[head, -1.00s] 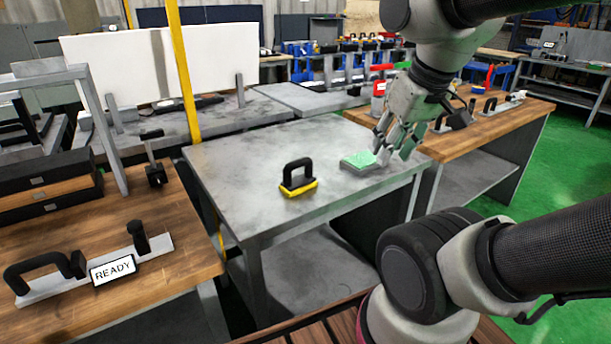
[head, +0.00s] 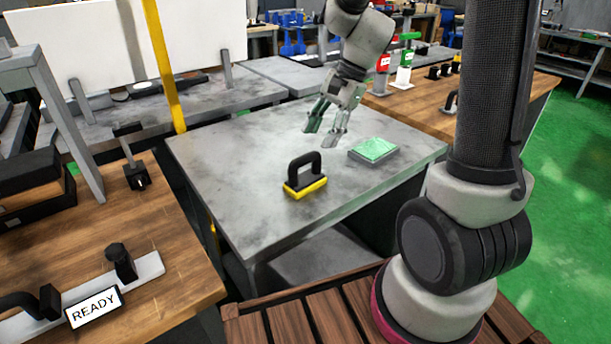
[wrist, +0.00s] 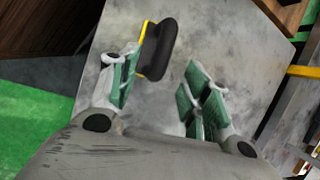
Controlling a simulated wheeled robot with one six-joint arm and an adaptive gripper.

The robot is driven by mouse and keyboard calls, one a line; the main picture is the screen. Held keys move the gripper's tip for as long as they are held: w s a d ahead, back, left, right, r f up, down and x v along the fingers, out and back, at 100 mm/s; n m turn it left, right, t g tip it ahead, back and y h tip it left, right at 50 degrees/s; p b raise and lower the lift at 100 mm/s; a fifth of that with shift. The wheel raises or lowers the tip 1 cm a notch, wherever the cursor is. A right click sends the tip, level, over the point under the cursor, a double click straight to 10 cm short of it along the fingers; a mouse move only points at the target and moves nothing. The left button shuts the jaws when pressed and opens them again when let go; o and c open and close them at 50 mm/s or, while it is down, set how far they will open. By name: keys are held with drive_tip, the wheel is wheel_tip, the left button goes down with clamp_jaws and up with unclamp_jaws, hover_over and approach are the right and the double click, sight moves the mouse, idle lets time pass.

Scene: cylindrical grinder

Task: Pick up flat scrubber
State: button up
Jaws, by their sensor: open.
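A black-handled block with a yellow base (head: 305,174) stands upright on the grey metal table (head: 230,160). A flat green pad on a grey block (head: 373,149) lies to its right. The frames do not settle which of the two is called the flat scrubber. My gripper (head: 323,134) is open and empty above the table, behind the black handle and left of the green pad, touching neither. In the wrist view my green-padded fingers (wrist: 163,95) are spread apart. The black handle with its yellow edge (wrist: 157,48) shows beyond them, nearer the left finger.
A wooden bench with a READY sign (head: 94,307) stands at the left. A yellow post (head: 163,65) rises at the table's back left corner. Another wooden bench (head: 425,108) with bottles is at the right. Most of the metal table top is clear.

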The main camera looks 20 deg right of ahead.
sight(309, 154)
drive_tip(key=x, duration=0.8)
drive_tip(key=shift+w+a+f, duration=0.1)
drive_tip(key=shift+a, duration=0.25)
clamp_jaws()
